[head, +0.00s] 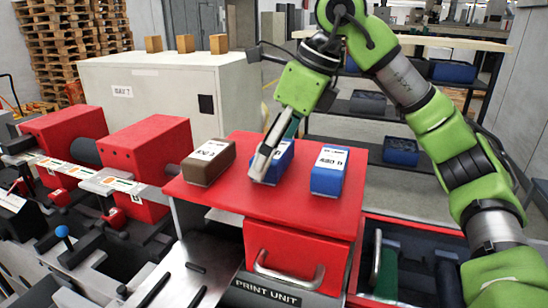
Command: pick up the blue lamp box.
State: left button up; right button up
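Two blue boxes with white labelled tops sit on a red cabinet top (310,215). The middle blue box (284,163) is partly hidden behind my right gripper (268,160). The right blue box (327,178) stands apart from the gripper, fully visible. I cannot tell from the labels which one is the lamp box. My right gripper points down over the middle blue box, with a grey finger in front of its left part. Its other finger is mostly hidden, so its opening and any contact are unclear. My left gripper is not in view.
A brown box (208,163) with a white label stands left of the blue boxes. The red drawer (290,258) below has a metal handle. Red machine units (150,150) stand at left, a grey cabinet (165,90) behind, and shelves with blue bins (400,151) at right.

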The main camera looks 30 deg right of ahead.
jog(key=c, duration=1.4)
jog(key=shift+c, duration=0.2)
jog(key=shift+r, duration=0.1)
